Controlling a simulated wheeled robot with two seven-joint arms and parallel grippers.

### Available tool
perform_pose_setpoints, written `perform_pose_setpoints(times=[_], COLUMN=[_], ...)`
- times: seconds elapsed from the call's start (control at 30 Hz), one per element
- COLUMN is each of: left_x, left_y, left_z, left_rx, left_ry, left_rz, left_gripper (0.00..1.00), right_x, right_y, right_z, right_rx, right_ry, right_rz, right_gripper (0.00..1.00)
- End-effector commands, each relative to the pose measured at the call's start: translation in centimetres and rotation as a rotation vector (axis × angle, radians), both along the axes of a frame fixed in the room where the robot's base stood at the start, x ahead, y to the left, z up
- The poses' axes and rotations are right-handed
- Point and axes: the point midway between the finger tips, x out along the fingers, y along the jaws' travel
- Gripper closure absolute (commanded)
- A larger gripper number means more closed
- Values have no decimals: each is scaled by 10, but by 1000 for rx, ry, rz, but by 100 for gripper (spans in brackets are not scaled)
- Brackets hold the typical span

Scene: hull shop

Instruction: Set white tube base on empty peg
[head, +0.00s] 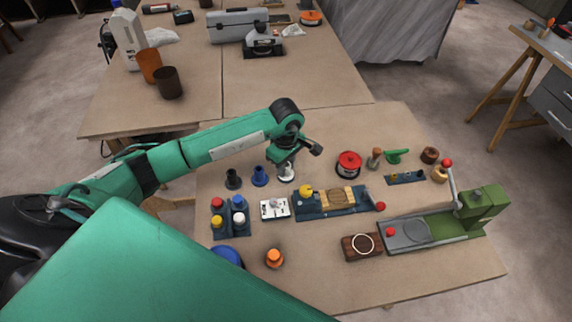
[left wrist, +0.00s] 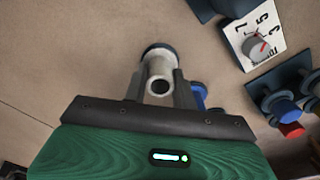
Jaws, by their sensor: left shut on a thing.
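My left gripper (head: 288,159) is shut on the white tube base (head: 286,174), near the back of the front table. In the left wrist view the white tube base (left wrist: 159,68) sits between the two fingers, its open round end facing the camera. A dark rim shows at its far end; I cannot tell whether it touches the table. To its left in the head view stand a blue tube base (head: 259,177) and a dark one (head: 233,180). I cannot make out an empty peg. My right gripper is not in view.
A dark rack (head: 221,233) with red, blue, yellow and white caps stands in front, beside a white dial plate (head: 275,209). A blue fixture with a wooden block (head: 339,196), a red round tin (head: 348,164) and a green machine (head: 483,207) lie right.

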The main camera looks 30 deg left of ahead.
Motion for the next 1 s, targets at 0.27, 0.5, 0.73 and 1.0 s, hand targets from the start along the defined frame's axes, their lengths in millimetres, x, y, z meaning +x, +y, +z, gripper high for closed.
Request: perform_pose_setpoints(times=[0.27, 0.5, 0.73, 1.0], left_x=[0, 0, 0, 0], left_y=[0, 0, 0, 1], left_z=[-6, -6, 3, 25], left_rx=[0, 0, 0, 1], left_ry=[0, 0, -1, -1], left_rz=[1, 0, 1, 0], left_gripper=[97, 64, 64, 64], right_x=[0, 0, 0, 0], right_y=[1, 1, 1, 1], right_z=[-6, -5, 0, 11], right_rx=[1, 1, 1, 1], right_ry=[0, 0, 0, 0], right_rz=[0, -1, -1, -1], right_gripper=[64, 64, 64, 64])
